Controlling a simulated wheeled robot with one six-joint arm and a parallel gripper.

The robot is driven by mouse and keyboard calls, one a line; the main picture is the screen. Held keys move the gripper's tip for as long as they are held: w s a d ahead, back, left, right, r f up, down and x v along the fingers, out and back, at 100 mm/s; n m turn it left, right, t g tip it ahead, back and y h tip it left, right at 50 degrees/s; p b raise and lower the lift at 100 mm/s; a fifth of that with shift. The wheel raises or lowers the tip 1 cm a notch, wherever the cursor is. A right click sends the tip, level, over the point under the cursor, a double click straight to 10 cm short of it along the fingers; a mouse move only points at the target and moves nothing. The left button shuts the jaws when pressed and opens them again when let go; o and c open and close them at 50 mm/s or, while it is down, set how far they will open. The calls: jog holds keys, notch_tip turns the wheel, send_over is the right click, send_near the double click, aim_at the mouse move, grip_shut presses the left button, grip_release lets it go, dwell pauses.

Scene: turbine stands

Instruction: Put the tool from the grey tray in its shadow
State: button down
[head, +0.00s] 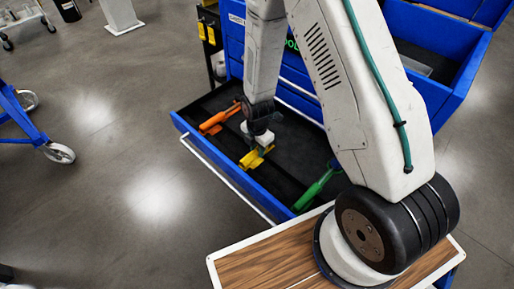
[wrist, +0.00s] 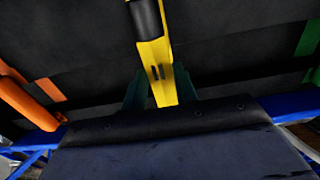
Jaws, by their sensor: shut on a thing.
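My gripper (head: 258,146) is over the open blue drawer (head: 232,185) with its dark foam bed. It is shut on a yellow tool (head: 252,160), which has a black section at the top of the wrist view. In the wrist view the tool (wrist: 152,52) runs between the two dark fingers (wrist: 160,92). An orange tool (head: 217,120) lies to the left in the drawer, and a green tool (head: 318,186) to the right. I cannot tell whether the yellow tool touches the foam, and I see no clear empty yellow shadow around it.
The blue cabinet (head: 292,75) stands behind the drawer. A blue open bin (head: 450,100) at the right holds something grey, partly hidden by my arm. A wood-topped surface (head: 250,268) is at the front. The floor at left is clear near the drawer.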

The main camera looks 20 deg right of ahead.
aim_at(257, 150)
jog(key=shift+s+f, duration=0.2)
jog(key=shift+f, duration=0.15)
jog(key=c, duration=0.9)
grip_release()
jog(key=shift+w, duration=0.15)
jog(key=shift+o, duration=0.2)
jog(key=shift+r, duration=0.1)
jog(key=shift+r, duration=3.45)
